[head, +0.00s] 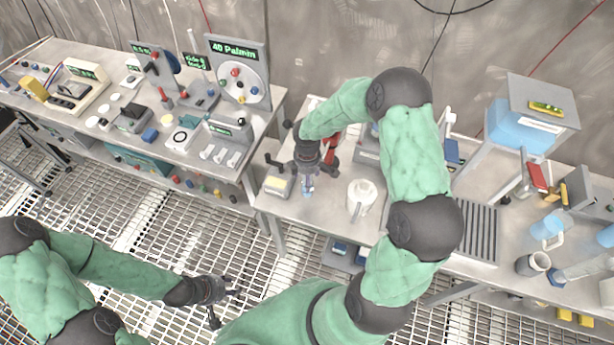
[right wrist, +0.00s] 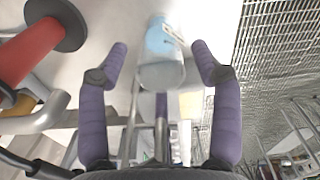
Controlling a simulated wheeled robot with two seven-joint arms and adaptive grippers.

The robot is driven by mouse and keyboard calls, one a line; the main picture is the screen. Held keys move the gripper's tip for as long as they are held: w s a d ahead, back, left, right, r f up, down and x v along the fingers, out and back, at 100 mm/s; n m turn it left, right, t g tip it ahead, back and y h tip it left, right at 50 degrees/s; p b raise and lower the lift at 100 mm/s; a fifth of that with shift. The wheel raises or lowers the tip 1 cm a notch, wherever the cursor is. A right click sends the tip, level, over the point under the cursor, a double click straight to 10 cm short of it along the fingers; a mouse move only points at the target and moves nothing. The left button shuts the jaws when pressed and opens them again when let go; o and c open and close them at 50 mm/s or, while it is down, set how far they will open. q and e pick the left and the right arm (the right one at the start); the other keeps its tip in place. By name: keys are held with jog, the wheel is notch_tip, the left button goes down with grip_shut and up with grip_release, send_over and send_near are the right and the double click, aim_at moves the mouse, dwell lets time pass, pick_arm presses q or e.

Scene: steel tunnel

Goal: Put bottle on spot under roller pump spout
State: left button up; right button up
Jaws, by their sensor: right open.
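A small pale-blue clear bottle (head: 307,186) with a white label stands on the middle table, below my right gripper (head: 308,172). In the right wrist view the bottle (right wrist: 163,62) lies between the two spread purple fingers of the right gripper (right wrist: 160,62), with gaps on both sides. A red cylinder with a dark disc (right wrist: 28,48) shows at the left there, perhaps part of the roller pump; red parts (head: 332,140) also show behind my right arm in the head view. The spout and spot cannot be made out. My left gripper (head: 222,298) is open and empty over the floor grating.
A white jug (head: 361,197) stands right of the bottle, and a small yellow-topped box (head: 277,184) stands left of it. A left bench (head: 232,182) holds several instruments. A right bench carries a blue tank (head: 515,128) and a dark slatted rack (head: 480,232).

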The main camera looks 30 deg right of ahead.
jog(key=shift+r, duration=0.1)
notch_tip(320, 180, up, 12)
jog(key=shift+r+p, duration=0.1)
jog(key=shift+p, duration=0.85)
